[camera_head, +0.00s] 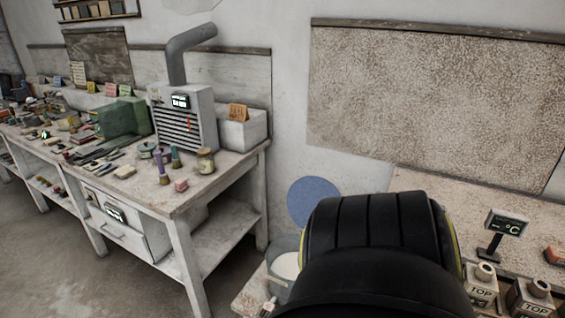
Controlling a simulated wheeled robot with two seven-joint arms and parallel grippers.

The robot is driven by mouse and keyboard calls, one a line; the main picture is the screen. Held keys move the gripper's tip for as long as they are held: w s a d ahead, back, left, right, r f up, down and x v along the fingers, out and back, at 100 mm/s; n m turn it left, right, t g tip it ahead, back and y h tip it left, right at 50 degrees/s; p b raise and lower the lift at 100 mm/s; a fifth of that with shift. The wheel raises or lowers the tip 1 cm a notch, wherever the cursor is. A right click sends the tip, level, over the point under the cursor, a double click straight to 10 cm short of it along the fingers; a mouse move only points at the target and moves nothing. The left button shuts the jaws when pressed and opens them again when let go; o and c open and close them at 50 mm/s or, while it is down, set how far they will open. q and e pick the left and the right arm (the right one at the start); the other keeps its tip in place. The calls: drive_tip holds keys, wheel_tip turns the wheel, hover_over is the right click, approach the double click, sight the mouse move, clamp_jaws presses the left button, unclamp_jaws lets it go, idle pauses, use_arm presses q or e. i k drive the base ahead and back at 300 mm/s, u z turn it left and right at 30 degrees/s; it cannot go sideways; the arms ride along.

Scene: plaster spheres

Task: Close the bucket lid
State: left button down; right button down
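A grey bucket (276,278) stands on the low bench at the bottom centre, partly hidden by my dark arm. Its top is open and pale material shows inside. A round blue disc (311,196), which looks like the bucket lid, stands upright behind it against the wall. The arm covers its lower right part, so I cannot tell whether it is joined to the bucket. Neither of my gripper's fingers shows in this view; only a large black arm part fills the bottom centre.
A white workbench (215,178) with many small tools and jars runs along the left. A grey box-shaped machine (184,118) with a pipe stands on it. At the lower right are a small °C display (505,224) and bottles marked TOP (482,291).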

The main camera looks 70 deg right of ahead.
sight(303, 197)
drive_tip(key=z, duration=0.75)
drive_tip(key=i, duration=1.25)
drive_tip(key=z, duration=1.2)
